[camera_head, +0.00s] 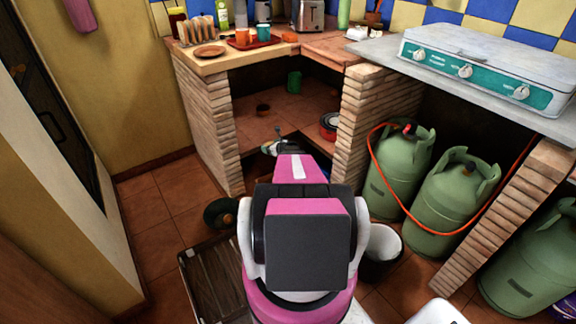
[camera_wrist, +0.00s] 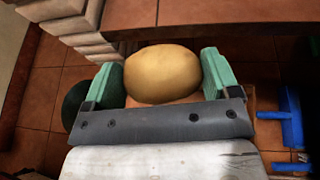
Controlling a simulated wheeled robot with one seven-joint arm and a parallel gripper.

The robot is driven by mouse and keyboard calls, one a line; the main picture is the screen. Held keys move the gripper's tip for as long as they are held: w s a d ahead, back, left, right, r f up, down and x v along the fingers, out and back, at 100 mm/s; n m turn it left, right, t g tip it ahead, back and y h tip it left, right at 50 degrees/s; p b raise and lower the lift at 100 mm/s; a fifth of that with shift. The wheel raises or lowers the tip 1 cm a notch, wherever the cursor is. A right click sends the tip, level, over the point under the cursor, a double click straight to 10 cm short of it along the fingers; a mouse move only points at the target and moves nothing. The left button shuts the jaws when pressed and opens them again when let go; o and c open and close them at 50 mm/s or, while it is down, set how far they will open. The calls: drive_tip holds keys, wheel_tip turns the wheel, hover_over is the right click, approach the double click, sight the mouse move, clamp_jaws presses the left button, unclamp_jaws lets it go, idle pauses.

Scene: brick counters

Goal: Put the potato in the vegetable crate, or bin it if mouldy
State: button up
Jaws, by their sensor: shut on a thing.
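The potato (camera_wrist: 162,75) is held between the two green fingers of my gripper (camera_wrist: 158,78) in the wrist view. Its visible side is plain yellow-tan with no mould patches; its far side is hidden. In the head view my arm covers the potato and most of my gripper, which is near the lower shelf opening. A dark slatted wooden crate (camera_head: 207,284) stands on the floor left of my arm, partly covered by it.
Green gas bottles (camera_head: 450,200) stand at right. A dark green round thing (camera_head: 221,212) lies by the crate. Tiled floor at left is clear.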

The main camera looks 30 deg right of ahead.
drive_tip(key=s+d+f+m+h, duration=0.1)
drive_tip(key=d+f, duration=0.3)
drive_tip(key=f, duration=0.6)
drive_tip(key=s+d+f+m+h, duration=0.1)
drive_tip(key=d+f, duration=0.4)
drive_tip(key=f, duration=0.5)
drive_tip(key=shift+s+f+h, duration=0.35)
drive_tip(key=shift+s+h, duration=0.05)
drive_tip(key=o, duration=0.8)
drive_tip(key=v, duration=1)
drive_tip(key=shift+s, duration=0.45)
